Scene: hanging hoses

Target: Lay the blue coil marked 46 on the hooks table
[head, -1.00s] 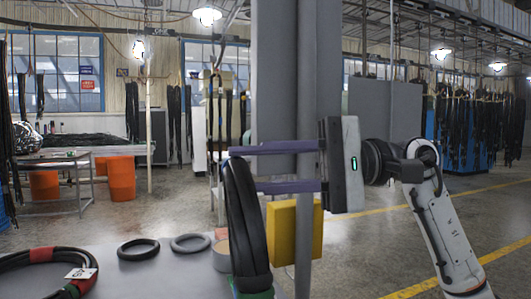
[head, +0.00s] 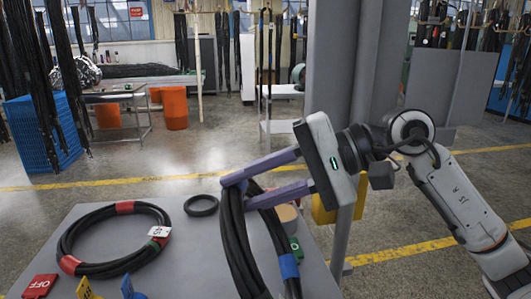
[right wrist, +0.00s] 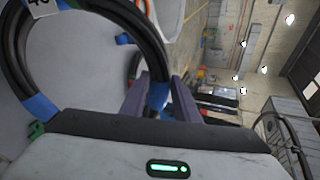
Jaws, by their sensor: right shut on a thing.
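My right gripper (head: 243,191), with purple fingers, is shut on a black coil with blue bands (head: 236,240). The coil hangs down from the fingers in front of the grey table (head: 185,240), and its lower end is cut off by the frame. I cannot tell whether it touches the tabletop. In the right wrist view the coil (right wrist: 150,45) shows blue bands and part of a white tag (right wrist: 38,7) that seems to read 46. My left gripper is not in view.
A black coil with red bands (head: 72,222) and a white tag lies on the table's left. A small black ring (head: 201,205) lies behind it. A grey post (head: 350,85) stands behind my gripper.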

